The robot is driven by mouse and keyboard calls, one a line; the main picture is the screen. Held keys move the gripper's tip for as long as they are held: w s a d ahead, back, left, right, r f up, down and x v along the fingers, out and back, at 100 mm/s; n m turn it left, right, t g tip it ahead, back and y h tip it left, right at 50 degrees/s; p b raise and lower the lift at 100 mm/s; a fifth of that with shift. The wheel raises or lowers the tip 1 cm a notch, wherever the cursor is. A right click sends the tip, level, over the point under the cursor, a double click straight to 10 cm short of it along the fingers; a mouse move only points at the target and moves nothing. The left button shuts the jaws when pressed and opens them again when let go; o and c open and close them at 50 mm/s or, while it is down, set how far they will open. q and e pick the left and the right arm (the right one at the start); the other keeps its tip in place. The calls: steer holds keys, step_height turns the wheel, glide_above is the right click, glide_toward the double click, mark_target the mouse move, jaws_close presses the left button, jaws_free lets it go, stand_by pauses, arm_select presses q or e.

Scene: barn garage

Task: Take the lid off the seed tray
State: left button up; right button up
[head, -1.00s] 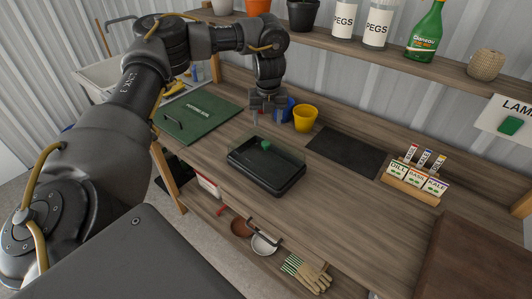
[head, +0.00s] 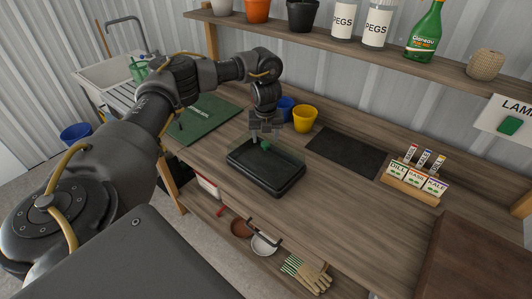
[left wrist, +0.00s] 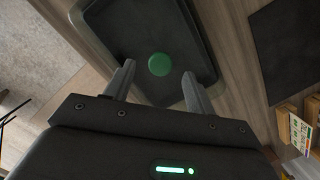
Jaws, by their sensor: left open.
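The seed tray (head: 265,178) is a black tray on the wooden bench, in the middle of the head view. A clear lid (head: 285,150) with a green knob (head: 265,145) covers it. The knob also shows as a green disc in the left wrist view (left wrist: 159,64), with the black tray (left wrist: 205,38) around it. My left gripper (head: 265,132) is open, just above the knob. In the left wrist view its two fingers (left wrist: 157,82) point toward the knob, which lies just beyond and between the tips. Contact with the knob cannot be told. My right gripper is not in view.
Blue and yellow pots (head: 305,118) stand close behind the tray. A green mat (head: 205,118) lies to the left. A dark mat (head: 346,152) and a seed-packet rack (head: 415,180) are to the right. A shelf (head: 400,58) with pots and bottles runs above.

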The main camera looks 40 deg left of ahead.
mark_target(265, 152)
arm_select(q)
steer(key=shift+w+a+f+p, duration=0.1)
steer(key=shift+f+p, duration=0.2)
steer(key=shift+f, duration=0.3)
steer(key=shift+w+f, duration=0.1)
steer(key=shift+f, duration=0.4)
jaws_close()
